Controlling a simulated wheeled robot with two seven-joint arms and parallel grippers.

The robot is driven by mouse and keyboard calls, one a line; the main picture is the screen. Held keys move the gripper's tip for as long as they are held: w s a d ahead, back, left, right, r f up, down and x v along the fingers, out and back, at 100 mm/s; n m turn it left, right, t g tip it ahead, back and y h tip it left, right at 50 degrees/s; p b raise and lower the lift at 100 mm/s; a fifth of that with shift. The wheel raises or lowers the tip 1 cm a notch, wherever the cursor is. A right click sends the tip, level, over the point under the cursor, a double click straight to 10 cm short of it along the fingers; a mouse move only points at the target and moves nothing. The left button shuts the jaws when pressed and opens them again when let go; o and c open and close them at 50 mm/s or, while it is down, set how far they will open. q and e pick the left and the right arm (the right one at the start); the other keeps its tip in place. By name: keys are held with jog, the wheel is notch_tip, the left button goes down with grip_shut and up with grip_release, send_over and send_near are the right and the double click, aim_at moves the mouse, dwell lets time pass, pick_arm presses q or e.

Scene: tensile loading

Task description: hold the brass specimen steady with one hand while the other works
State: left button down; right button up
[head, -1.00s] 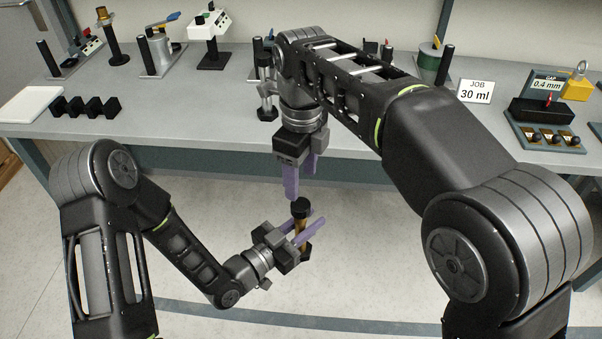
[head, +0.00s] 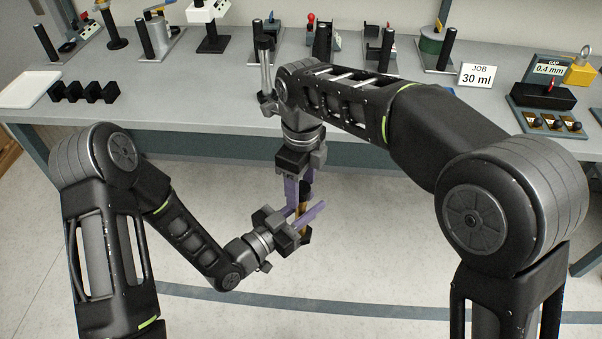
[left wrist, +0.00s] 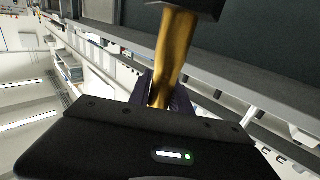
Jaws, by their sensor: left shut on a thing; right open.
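The brass specimen (head: 302,209) is a slim brass bar with black end caps, held roughly upright in front of the bench. My left gripper (head: 306,212) is shut on its middle with purple fingers. In the left wrist view the brass shaft (left wrist: 173,55) rises from between the fingers (left wrist: 165,92) to a black cap (left wrist: 200,8). My right gripper (head: 297,190) points down from above, open, with its purple fingers at the specimen's upper cap. One finger overlaps the cap in the head view, and whether it touches is unclear.
The grey bench (head: 215,100) runs behind both grippers. The floor below the specimen is clear.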

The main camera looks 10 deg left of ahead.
jog(key=shift+c, duration=0.5)
grip_shut()
